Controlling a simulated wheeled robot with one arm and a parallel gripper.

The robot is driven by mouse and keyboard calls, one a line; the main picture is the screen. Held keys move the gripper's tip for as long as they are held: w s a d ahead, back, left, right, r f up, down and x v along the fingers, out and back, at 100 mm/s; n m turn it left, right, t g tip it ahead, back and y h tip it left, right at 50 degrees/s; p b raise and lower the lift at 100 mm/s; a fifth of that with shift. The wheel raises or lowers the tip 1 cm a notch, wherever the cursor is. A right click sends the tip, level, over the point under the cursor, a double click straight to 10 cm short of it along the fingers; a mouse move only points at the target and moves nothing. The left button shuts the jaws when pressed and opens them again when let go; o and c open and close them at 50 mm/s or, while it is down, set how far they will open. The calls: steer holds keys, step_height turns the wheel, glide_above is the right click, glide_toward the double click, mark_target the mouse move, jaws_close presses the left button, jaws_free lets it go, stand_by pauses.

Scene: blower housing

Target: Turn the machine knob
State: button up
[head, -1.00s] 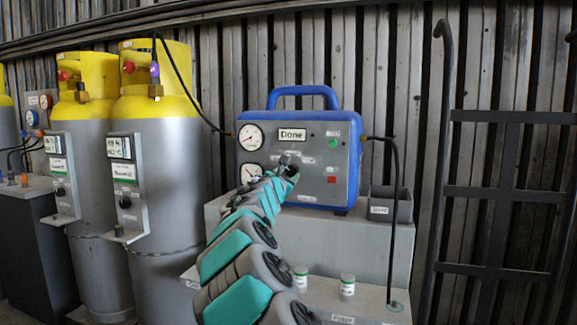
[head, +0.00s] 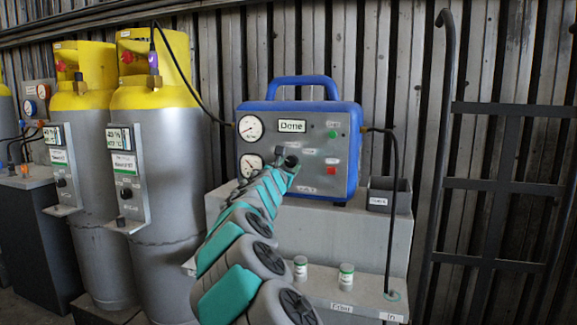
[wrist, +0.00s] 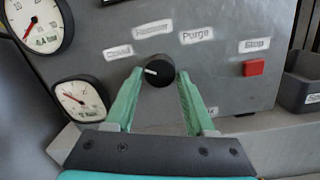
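The blue-framed machine (head: 322,150) stands on a grey stepped block, its display reading "Done". Its round black knob (wrist: 157,73) is on the grey front panel, below labels that seem to read Closed, Recover and Purge. The knob's white mark points left, slightly up. My gripper (wrist: 160,74) has its green fingers apart, one tip on each side of the knob. The fingertips sit very close to the knob's rim; I cannot tell whether they touch it. In the head view, my gripper (head: 285,160) reaches up to the panel and partly hides the knob.
Two gauges sit left of the knob, the lower gauge (wrist: 79,100) close to the left finger. A red stop button (wrist: 254,67) is to the right. A grey bin (head: 390,194), a black hose (head: 395,200) and two small canisters are nearby. Yellow-topped cylinders (head: 150,70) stand left.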

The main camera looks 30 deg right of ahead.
steer(key=o, duration=0.3)
steer(key=shift+r, duration=0.1)
steer(key=shift+o, duration=0.2)
steer(key=shift+s+a, duration=0.1)
steer(key=b+v, duration=0.1)
steer(key=v, duration=0.6)
steer(key=shift+s+a, duration=0.2)
steer(key=shift+s, duration=0.05)
